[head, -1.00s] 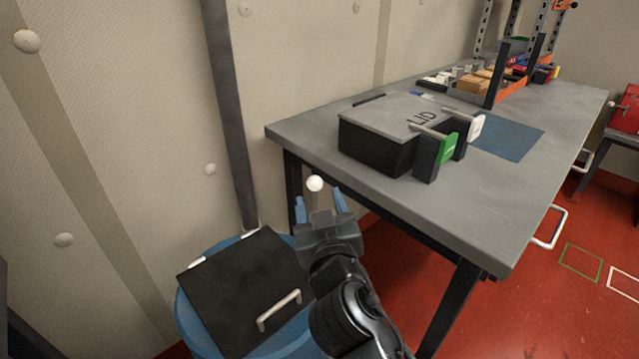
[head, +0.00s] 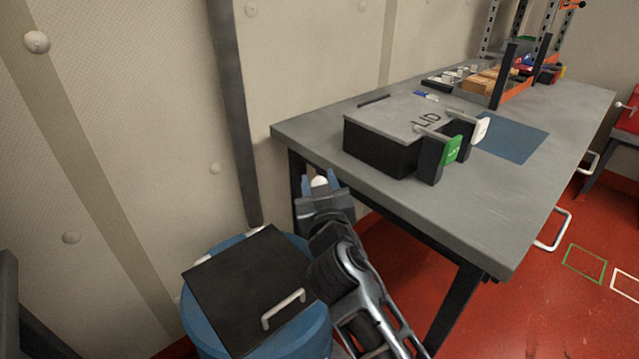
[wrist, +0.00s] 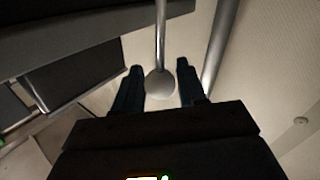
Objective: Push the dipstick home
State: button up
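The dipstick's round white knob (head: 320,182) shows just beyond my gripper (head: 319,176) in the head view, between its two blue fingers. In the wrist view the knob (wrist: 160,85) lies between the dark fingers of my gripper (wrist: 159,68), with a narrow gap on each side. The dipstick's thin rod (wrist: 161,35) runs from the knob to the top of the wrist view. My gripper is open around the knob. In the head view the rod and the place where it enters are hidden behind my gripper and arm.
A blue drum (head: 205,318) with a black square lid (head: 240,275) and pale handle stands left of my arm. The grey workbench (head: 470,205) is at right, carrying a black box with a grey lid (head: 390,115). A wall and dark post (head: 235,120) stand behind.

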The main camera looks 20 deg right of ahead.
grip_shut()
dwell(0.3)
notch_tip(320, 180, down, 8)
jog(key=b, duration=0.9)
jog(key=shift+f, duration=0.1)
jog(key=shift+o, duration=1.8)
grip_release()
jog(key=v, duration=0.7)
jog(key=shift+s+b, duration=0.4)
jog(key=shift+a, duration=0.1)
